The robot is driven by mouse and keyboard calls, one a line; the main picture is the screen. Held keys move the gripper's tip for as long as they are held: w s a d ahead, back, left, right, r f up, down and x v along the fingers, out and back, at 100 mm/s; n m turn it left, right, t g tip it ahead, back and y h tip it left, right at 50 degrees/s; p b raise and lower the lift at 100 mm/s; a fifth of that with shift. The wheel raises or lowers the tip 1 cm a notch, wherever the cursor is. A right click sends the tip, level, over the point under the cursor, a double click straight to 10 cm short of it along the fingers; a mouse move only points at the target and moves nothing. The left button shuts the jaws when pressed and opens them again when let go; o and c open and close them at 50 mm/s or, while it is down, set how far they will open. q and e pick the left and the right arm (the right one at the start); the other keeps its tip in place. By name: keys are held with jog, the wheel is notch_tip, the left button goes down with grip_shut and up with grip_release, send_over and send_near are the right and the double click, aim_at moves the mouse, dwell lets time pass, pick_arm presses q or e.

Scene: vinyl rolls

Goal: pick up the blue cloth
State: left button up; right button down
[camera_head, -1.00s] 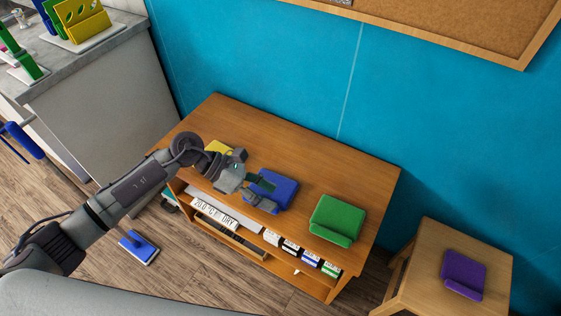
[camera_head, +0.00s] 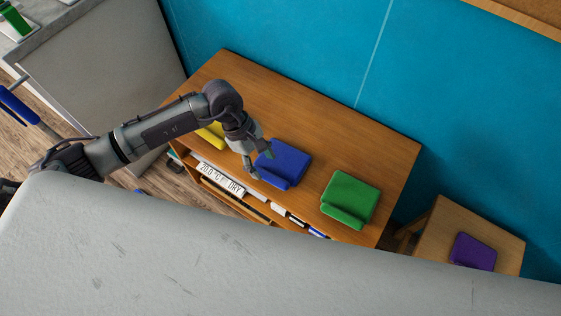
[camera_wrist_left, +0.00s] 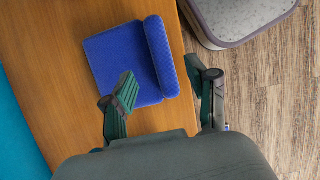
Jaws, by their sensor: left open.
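The blue cloth (camera_head: 286,165) lies folded on the wooden table, with a thick rolled edge along its front. It also shows in the left wrist view (camera_wrist_left: 110,62). My left gripper (camera_head: 260,162) is open at the left side of the blue cloth. In the left wrist view my left gripper (camera_wrist_left: 160,74) has one finger in front of the cloth's flat part and the other beyond the rolled edge. The rolled edge appears between the fingertips, and I cannot tell whether they touch it. My right gripper is not in view.
A green cloth (camera_head: 350,198) lies to the right on the wooden table (camera_head: 320,136), and a yellow cloth (camera_head: 211,135) lies to the left, partly hidden by my arm. A purple cloth (camera_head: 472,251) lies on a stool. The blue wall (camera_head: 300,55) stands behind the table.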

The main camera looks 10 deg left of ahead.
aim_at(269, 175)
pick_arm(q)
jog(key=x, duration=0.5)
jog(key=shift+s+p, duration=0.15)
jog(key=shift+p, duration=0.2)
grip_shut()
